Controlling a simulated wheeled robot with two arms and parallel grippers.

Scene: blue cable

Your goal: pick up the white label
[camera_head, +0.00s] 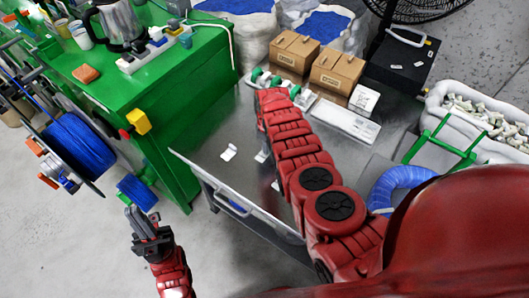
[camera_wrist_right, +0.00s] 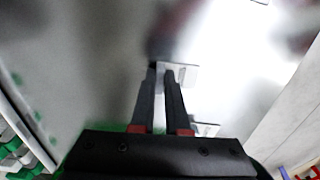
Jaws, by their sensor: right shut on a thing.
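My right gripper (camera_wrist_right: 167,72) is shut on a white label (camera_wrist_right: 187,75) at its fingertips, seen in the right wrist view. The label is small and flat, close above the grey metal table (camera_head: 215,130). In the head view my right arm reaches over the table and hides its gripper. Another white label (camera_head: 229,152) lies on the table. A further label (camera_head: 262,156) shows partly beside my right arm. A label also lies near the right finger in the wrist view (camera_wrist_right: 206,130).
Two brown boxes (camera_head: 337,70), a white tray (camera_head: 345,122) and a black box (camera_head: 400,62) stand at the table's back. A green bench (camera_head: 150,80) is at left, with blue cable spools (camera_head: 78,145) beside it. A blue cable coil (camera_head: 400,183) lies at right.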

